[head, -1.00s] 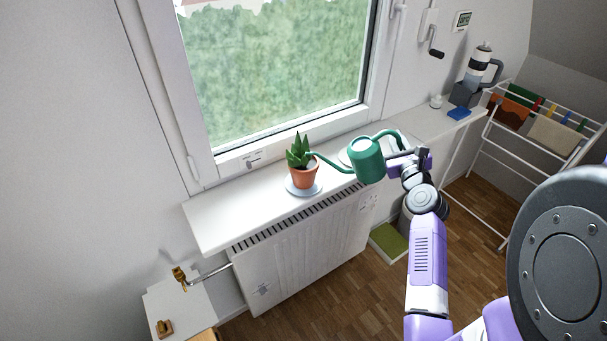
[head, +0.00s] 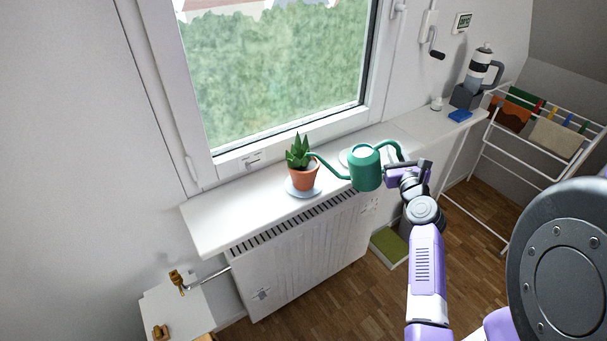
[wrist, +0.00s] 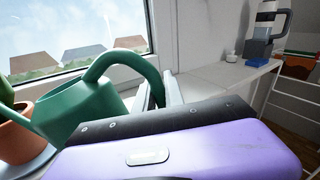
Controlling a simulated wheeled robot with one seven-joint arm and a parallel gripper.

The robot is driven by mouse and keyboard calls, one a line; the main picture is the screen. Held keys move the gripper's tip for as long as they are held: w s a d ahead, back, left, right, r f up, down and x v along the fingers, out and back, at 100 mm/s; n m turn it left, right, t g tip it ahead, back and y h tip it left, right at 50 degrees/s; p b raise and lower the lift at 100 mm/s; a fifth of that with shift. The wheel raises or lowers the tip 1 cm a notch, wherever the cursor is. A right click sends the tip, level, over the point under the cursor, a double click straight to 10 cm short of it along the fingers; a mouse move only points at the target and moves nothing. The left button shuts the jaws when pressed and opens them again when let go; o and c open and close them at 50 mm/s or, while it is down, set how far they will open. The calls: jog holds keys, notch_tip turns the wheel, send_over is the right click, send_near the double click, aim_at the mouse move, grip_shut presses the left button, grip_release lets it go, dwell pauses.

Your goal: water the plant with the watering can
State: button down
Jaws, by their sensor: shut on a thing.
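The green watering can (head: 366,168) is held by its handle in my gripper (head: 404,166), above the front part of the sill. Its spout points left, with the tip at the plant's right side, close to the pot rim. The can looks about level, and no water is visible. The plant (head: 299,152) has pointed green leaves in a terracotta pot (head: 304,176), which stands on a pale saucer (head: 303,190).
The white windowsill (head: 225,218) runs under the window, above a radiator (head: 300,250). A pale plate (head: 350,156) lies behind the can. A bottle-like appliance (head: 479,72) and a blue item (head: 460,115) stand at the right end, near a drying rack (head: 545,150).

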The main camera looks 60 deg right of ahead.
jog(key=shift+w+a+f+m+b, duration=0.15)
jog(key=shift+f+m+b, duration=0.25)
jog(key=shift+f, duration=0.5)
jog(key=shift+w+f+m+b, duration=0.1)
jog(key=shift+f+m+b, duration=0.3)
jog(key=shift+f, duration=0.5)
jog(key=shift+w+a+f+m+b, duration=0.15)
jog(key=shift+f+m+b, duration=0.25)
jog(key=shift+f, duration=0.5)
jog(key=s+a+r+p, duration=0.2)
jog(key=s+r+p, duration=0.2)
jog(key=r, duration=0.1)
jog(key=shift+s+a+r, duration=0.15)
jog(key=shift+s+r, duration=0.05)
jog(key=shift+r, duration=0.05)
